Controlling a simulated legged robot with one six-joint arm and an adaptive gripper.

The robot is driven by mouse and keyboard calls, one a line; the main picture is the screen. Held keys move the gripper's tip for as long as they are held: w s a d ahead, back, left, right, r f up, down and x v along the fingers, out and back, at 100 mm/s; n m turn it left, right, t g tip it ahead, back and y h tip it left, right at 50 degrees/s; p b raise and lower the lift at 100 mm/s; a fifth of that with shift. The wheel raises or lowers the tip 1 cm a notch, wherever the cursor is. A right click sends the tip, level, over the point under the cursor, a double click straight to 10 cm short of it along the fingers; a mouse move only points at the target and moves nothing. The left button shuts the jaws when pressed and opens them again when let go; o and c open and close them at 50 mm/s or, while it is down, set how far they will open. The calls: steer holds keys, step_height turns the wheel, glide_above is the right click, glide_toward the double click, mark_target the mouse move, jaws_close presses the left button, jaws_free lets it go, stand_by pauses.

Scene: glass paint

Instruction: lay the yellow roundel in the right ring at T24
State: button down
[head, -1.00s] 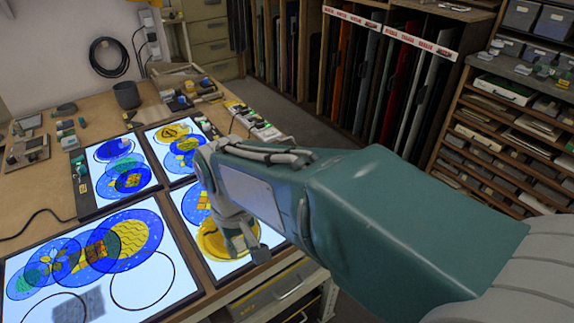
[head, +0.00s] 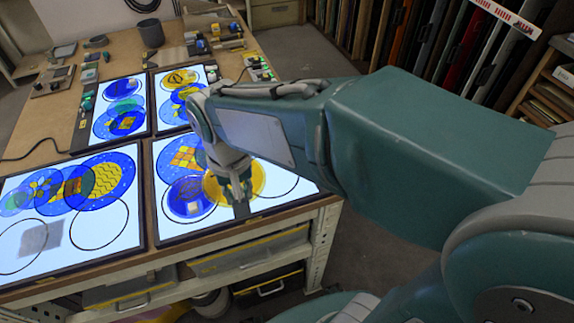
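The yellow roundel (head: 256,176) is at my gripper (head: 241,203), over the near right light panel (head: 165,228). It overlaps the right side of a dark blue roundel (head: 187,197) in the left ring and the left part of the right ring (head: 298,188). My gripper points down on the yellow roundel and moves with it, so it appears shut on it; the fingertips are small and partly hidden. My forearm covers part of the right ring. I cannot tell whether the roundel touches the panel. No T24 label is legible.
A patterned blue roundel (head: 184,156) lies behind on the same panel. The near left panel (head: 110,245) holds overlapping roundels, two rings and a grey square. Two more panels with roundels lie farther back. A dark pot (head: 151,33) and small blocks stand on the bench.

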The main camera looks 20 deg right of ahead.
steer(key=w+d+f, duration=0.1)
steer(key=w, duration=0.1)
steer(key=w+d+f, duration=0.1)
steer(key=d, duration=0.1)
steer(key=w+d+f, duration=0.2)
steer(key=shift+w+d, duration=0.25)
steer(key=shift+w, duration=0.05)
glide_above(276, 190)
steer(key=f, duration=0.4)
steer(key=shift+s+d+f, duration=0.1)
steer(key=shift+s+f, duration=0.15)
steer(key=shift+f, duration=0.1)
steer(key=shift+w+f, duration=0.1)
steer(key=shift+f, duration=0.1)
steer(key=f, duration=0.3)
steer(key=shift+w+a+f, duration=0.2)
steer(key=shift+a, duration=0.05)
steer(key=shift+d+f, duration=0.15)
steer(key=shift+f, duration=0.05)
steer(key=shift+d, duration=0.3)
steer(key=shift+c, duration=2.4)
jaws_free()
steer(key=shift+a, duration=0.3)
